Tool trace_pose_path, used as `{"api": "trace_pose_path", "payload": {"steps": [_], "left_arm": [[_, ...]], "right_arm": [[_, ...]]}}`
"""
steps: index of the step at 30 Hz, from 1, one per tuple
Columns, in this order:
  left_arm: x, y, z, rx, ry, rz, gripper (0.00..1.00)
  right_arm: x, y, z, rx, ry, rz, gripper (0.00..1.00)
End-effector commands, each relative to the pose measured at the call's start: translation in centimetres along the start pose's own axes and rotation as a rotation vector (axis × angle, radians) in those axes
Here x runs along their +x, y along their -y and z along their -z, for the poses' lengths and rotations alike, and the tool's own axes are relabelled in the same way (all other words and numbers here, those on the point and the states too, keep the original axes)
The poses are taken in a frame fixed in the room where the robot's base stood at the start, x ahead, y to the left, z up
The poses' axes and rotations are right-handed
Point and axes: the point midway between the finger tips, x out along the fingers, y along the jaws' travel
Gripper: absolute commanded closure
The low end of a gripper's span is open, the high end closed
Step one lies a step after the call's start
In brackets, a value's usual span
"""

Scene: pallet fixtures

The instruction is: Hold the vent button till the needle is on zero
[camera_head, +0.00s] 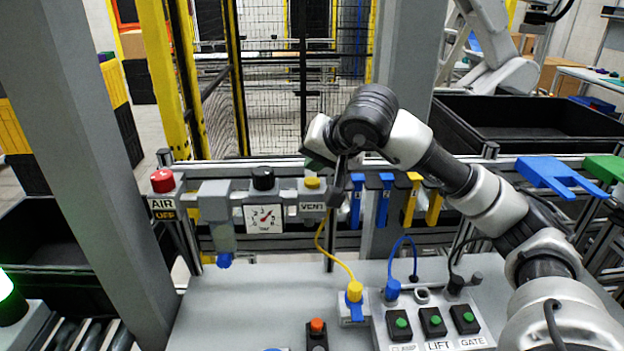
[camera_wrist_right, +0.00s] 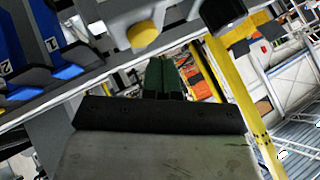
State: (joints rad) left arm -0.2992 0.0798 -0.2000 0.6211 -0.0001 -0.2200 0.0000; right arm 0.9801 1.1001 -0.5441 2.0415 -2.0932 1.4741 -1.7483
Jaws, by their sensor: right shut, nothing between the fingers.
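The yellow vent button (camera_head: 312,183) tops a grey block labelled VENT (camera_head: 312,206); it also shows in the right wrist view (camera_wrist_right: 145,35). Left of it, the square white gauge (camera_head: 264,219) has a red needle pointing up and right; its small digits are hard to read. My right gripper (camera_head: 317,163) is above the vent button, its fingertips partly hidden by its own body. In the right wrist view its dark green fingers (camera_wrist_right: 163,68) are together and empty, with the button beyond and left of them. Contact is not visible. My left gripper is out of view.
A red AIR knob (camera_head: 162,180) and a black knob (camera_head: 263,178) stand left of the button. Blue and yellow hooks (camera_head: 385,199) hang to its right. A yellow hose (camera_head: 338,262) runs below. Green-topped LIFT and GATE buttons sit on the grey table (camera_head: 240,300).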

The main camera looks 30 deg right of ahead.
Motion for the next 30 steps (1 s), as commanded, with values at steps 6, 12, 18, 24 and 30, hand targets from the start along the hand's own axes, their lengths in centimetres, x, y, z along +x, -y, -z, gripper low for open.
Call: {"api": "trace_pose_path", "payload": {"steps": [6, 12, 18, 24, 30], "left_arm": [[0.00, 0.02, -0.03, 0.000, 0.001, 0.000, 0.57], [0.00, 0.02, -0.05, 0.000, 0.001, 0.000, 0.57], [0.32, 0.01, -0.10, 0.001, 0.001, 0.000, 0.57], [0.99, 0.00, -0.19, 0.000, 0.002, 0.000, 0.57], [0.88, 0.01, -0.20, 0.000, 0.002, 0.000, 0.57]], "right_arm": [[0.00, 0.00, 0.00, 0.000, 0.000, 0.000, 1.00], [0.00, 0.00, 0.00, 0.000, 0.000, 0.000, 1.00], [0.22, -0.16, -0.16, 0.000, 0.000, 0.000, 1.00], [0.65, -0.48, -0.49, 0.000, 0.000, 0.000, 1.00], [0.57, -0.43, -0.44, 0.000, 0.000, 0.000, 1.00]]}}
